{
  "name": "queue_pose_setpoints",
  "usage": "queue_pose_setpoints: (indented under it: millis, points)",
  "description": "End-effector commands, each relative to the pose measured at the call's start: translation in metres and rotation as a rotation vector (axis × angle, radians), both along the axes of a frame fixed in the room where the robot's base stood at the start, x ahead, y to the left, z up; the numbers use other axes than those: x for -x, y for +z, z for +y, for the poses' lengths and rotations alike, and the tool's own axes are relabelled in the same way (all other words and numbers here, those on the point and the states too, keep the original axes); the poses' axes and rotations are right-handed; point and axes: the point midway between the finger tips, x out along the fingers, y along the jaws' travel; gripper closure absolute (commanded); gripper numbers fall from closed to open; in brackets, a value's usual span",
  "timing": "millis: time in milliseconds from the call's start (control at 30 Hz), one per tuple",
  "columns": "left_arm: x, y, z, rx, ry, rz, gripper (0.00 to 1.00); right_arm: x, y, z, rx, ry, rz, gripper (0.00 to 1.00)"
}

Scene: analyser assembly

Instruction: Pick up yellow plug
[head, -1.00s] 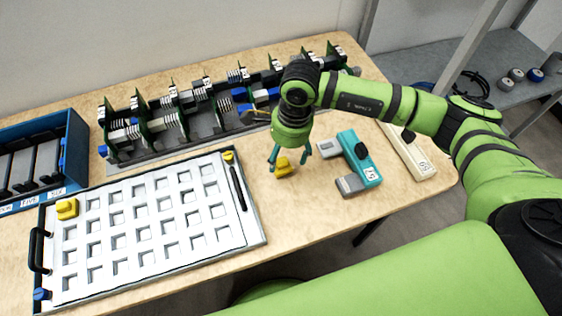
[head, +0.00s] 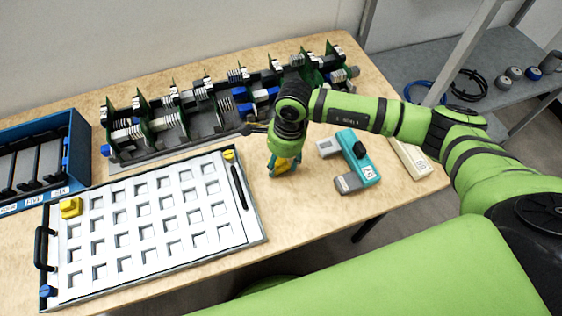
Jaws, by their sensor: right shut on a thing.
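A yellow plug (head: 281,165) is at the wooden table's surface, between the white grid tray and the teal tool. My right gripper (head: 284,170) points down over it, with its teal fingers shut on the plug's sides. The fingers and wrist hide part of the plug, and I cannot tell whether it touches the table. Another yellow plug (head: 70,207) sits in the upper left corner of the white grid tray (head: 150,264). My left gripper does not show.
A rack of green circuit boards (head: 185,120) stands along the back. A blue bin (head: 78,150) is at the left. A teal tool (head: 358,155) and a cream block (head: 410,158) lie right of the gripper. Bare table (head: 300,215) lies in front of the gripper.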

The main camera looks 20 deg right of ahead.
Motion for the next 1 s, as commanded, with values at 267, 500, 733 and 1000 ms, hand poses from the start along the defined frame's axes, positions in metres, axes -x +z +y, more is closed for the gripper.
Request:
queue_pose_setpoints:
  millis: [267, 500, 733, 1000]
  points:
    - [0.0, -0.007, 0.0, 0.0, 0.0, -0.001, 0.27, -0.001, 0.015, 0.0, 0.0, 0.002, -0.002, 0.83]
    - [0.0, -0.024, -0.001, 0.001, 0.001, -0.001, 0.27, 0.003, 0.05, -0.025, 0.005, -0.005, -0.004, 0.83]
    - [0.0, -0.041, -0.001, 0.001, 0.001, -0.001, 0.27, 0.014, 0.081, -0.075, 0.004, -0.004, -0.004, 0.83]
    - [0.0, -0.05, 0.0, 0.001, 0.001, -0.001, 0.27, 0.02, 0.105, -0.109, 0.001, -0.001, -0.002, 0.82]
